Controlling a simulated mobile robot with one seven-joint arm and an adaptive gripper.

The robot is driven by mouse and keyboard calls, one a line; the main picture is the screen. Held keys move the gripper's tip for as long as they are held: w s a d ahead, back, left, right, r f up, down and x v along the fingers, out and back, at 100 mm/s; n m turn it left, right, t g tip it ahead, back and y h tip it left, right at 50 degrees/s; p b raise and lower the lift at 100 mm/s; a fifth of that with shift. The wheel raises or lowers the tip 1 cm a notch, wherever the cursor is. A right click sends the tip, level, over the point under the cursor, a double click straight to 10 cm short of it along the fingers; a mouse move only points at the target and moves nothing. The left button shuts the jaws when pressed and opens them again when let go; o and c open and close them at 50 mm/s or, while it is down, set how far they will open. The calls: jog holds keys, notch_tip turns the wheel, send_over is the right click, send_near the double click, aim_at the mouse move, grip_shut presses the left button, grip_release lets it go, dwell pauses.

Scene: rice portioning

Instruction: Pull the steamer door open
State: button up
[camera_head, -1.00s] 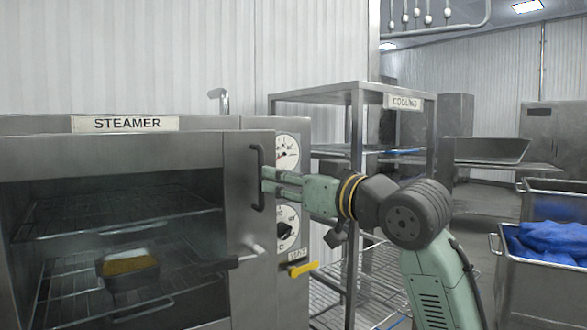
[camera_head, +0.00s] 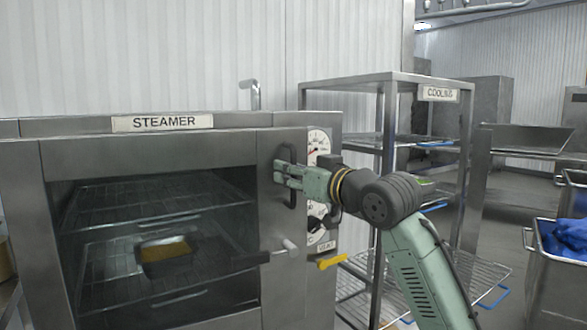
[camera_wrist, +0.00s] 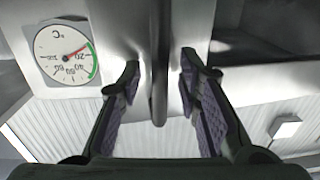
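The steamer door (camera_head: 52,225) is a steel frame with a dark window, and it looks closed or nearly so. Its dark vertical handle (camera_head: 290,202) is near the door's right edge. My gripper (camera_head: 281,173) reaches in from the right at the handle's height. In the wrist view my gripper (camera_wrist: 160,84) has its two padded fingers apart, one on each side of the handle (camera_wrist: 160,98), with gaps visible. A latch lever (camera_head: 290,244) sits lower on the door.
A pan of yellow food (camera_head: 165,250) shows on a rack behind the window. The cooling rack (camera_head: 388,130) stands close behind my arm. A bin with blue contents (camera_head: 570,238) is at far right.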

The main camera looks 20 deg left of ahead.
grip_shut()
dwell(0.3)
dwell(0.6)
